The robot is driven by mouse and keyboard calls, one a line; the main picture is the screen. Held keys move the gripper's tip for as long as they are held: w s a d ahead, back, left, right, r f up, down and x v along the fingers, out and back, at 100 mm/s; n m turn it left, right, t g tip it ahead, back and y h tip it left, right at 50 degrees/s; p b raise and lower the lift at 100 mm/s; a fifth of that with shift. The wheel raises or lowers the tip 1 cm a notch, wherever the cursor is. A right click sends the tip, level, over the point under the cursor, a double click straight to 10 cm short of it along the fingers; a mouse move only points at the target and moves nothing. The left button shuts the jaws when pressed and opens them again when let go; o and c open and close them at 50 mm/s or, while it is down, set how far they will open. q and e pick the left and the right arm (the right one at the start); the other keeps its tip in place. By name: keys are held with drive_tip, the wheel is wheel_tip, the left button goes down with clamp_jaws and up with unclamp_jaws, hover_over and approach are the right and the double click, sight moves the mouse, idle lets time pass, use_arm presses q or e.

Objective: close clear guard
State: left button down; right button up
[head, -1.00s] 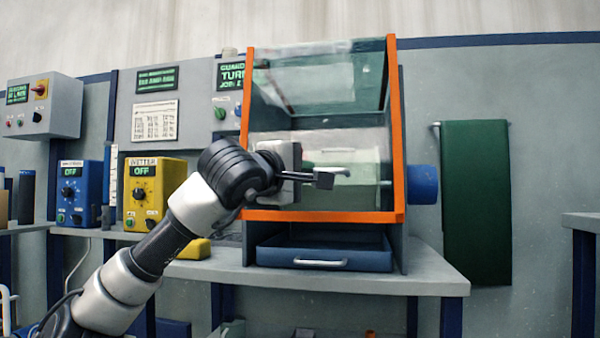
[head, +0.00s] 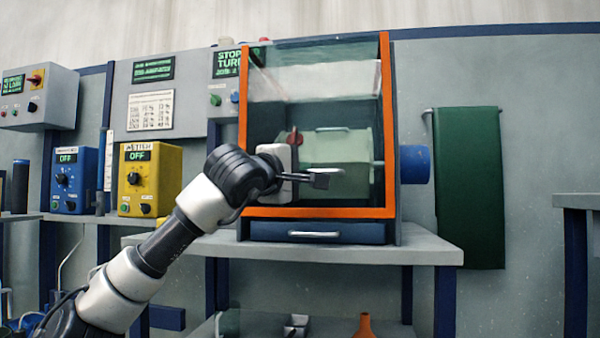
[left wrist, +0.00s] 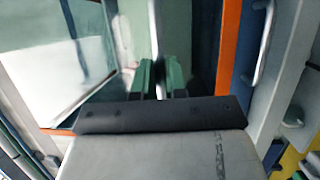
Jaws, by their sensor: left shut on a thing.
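The clear guard (head: 320,212) is a see-through panel with an orange frame on the front of a grey cabinet (head: 398,228). Its lower bar sits just above the blue drawer front (head: 350,230). In the head view I cannot tell how wide a gap is left behind it. My left gripper (head: 322,178) is in front of the panel's lower half, shut on the guard's pale handle (head: 350,172). In the left wrist view the fingers (left wrist: 160,82) close around a pale bar, and the orange frame (left wrist: 230,45) runs beside them. My right gripper is out of view.
A pale green block (head: 342,150) and a red part (head: 294,136) show through the panel. A blue cylinder (head: 414,164) sticks out at the cabinet's right. Yellow (head: 150,180) and blue (head: 74,180) control boxes stand left. A green cloth (head: 468,190) hangs right.

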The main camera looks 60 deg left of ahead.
use_arm(q)
drive_tip(key=shift+w+f+h, duration=0.3)
drive_tip(key=shift+w+f, duration=0.05)
drive_tip(key=shift+f, duration=0.35)
drive_tip(key=c, duration=1.2)
unclamp_jaws()
drive_tip(key=shift+s+a+g, duration=0.1)
drive_tip(key=shift+s+g, duration=0.05)
drive_tip(key=shift+g, duration=0.15)
drive_tip(key=shift+o, duration=0.2)
drive_tip(key=shift+a+r, duration=0.1)
drive_tip(key=shift+r, duration=0.05)
drive_tip(key=v, duration=1)
drive_tip(key=shift+s+d+f, duration=0.25)
drive_tip(key=shift+s, duration=0.1)
